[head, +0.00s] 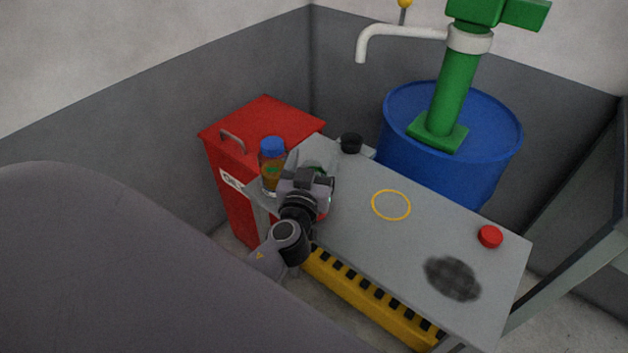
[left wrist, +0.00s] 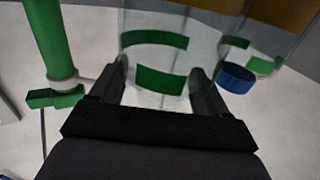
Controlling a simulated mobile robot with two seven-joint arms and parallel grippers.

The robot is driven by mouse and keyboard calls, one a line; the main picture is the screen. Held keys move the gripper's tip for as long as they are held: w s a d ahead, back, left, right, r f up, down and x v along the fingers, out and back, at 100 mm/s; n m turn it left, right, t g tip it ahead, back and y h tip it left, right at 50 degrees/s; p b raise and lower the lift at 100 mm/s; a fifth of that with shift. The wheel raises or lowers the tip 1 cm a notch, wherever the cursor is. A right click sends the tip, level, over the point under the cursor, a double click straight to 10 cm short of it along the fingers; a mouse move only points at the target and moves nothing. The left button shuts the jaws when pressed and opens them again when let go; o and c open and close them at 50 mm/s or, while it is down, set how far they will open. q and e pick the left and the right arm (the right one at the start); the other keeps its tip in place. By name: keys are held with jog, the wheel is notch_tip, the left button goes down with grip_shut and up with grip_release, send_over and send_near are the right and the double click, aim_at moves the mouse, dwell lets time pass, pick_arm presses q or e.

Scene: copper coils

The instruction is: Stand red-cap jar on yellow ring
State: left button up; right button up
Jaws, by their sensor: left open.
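A red round cap (head: 490,236) sits at the table's right end; no jar body shows under it. The thin yellow ring (head: 391,205) lies flat and empty in the middle of the table. My left gripper (head: 318,178) is open at the table's left end. A clear jar (head: 316,150) stands just beyond it, partly hidden by the gripper. In the left wrist view this see-through jar (left wrist: 158,80) with green label patches shows between the two spread fingers; I cannot tell whether they touch it. No cap shows on it. My right gripper is not in view.
A blue-capped jar with brown contents (head: 272,165) stands close left of my left gripper. A black round thing (head: 351,142) sits at the back edge. A red bin (head: 262,122), a blue drum (head: 450,125) and a dark table stain (head: 453,278) show. Table around the ring is clear.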

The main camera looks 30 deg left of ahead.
pick_arm(q)
jog(key=shift+w+a, duration=0.1)
jog(key=shift+w, duration=0.2)
jog(key=shift+s, duration=0.1)
jog(key=c, duration=1.4)
grip_shut()
jog(key=shift+r, duration=0.1)
